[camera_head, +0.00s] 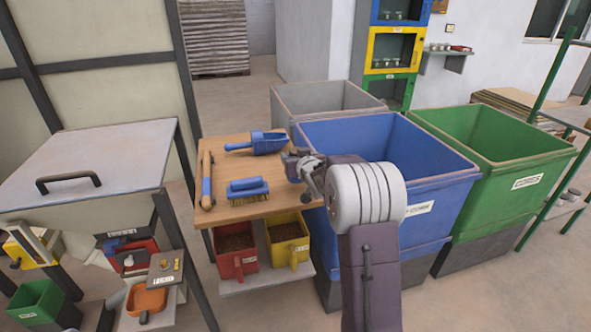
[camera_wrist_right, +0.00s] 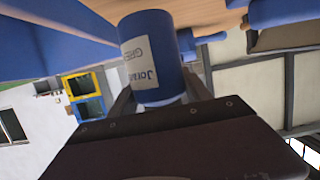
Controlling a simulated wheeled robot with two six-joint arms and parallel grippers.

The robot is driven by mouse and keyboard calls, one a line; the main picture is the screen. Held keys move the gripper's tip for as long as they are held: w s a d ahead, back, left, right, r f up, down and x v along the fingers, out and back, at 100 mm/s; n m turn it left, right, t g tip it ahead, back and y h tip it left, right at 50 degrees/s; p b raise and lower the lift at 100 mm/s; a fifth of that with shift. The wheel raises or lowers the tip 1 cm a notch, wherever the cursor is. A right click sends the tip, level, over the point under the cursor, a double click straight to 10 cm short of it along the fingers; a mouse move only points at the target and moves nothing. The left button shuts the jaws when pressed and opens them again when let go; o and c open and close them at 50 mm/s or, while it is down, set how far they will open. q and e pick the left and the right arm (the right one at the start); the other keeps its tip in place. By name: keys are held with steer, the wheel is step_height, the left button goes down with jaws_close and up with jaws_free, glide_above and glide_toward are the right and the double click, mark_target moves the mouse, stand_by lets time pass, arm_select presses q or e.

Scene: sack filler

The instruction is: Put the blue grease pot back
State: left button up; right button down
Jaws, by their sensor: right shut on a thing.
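The blue grease pot (camera_wrist_right: 168,70) shows in the right wrist view as a blue cylinder with a white printed label. It sits between the fingers of my right gripper (camera_wrist_right: 155,105), which is shut on it. In the head view my right gripper (camera_head: 307,172) is above the right edge of the wooden table, beside the blue bin. I cannot make out the pot there. A wall cabinet with blue, yellow and green compartments (camera_head: 421,52) stands at the back, with small pots inside. My left gripper is not in view.
The wooden table (camera_head: 223,160) holds a blue scoop (camera_head: 258,143), a blue brush (camera_head: 247,187) and a long-handled tool (camera_head: 206,180). Large blue (camera_head: 425,222), green (camera_head: 520,182) and grey (camera_head: 283,108) bins stand close by. A green-framed rack (camera_head: 548,90) is at right.

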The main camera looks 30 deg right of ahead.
step_height(320, 180, down, 4)
steer(key=shift+f+b, duration=0.1)
steer(key=shift+b, duration=0.85)
steer(key=shift+c, duration=2.3)
jaws_free()
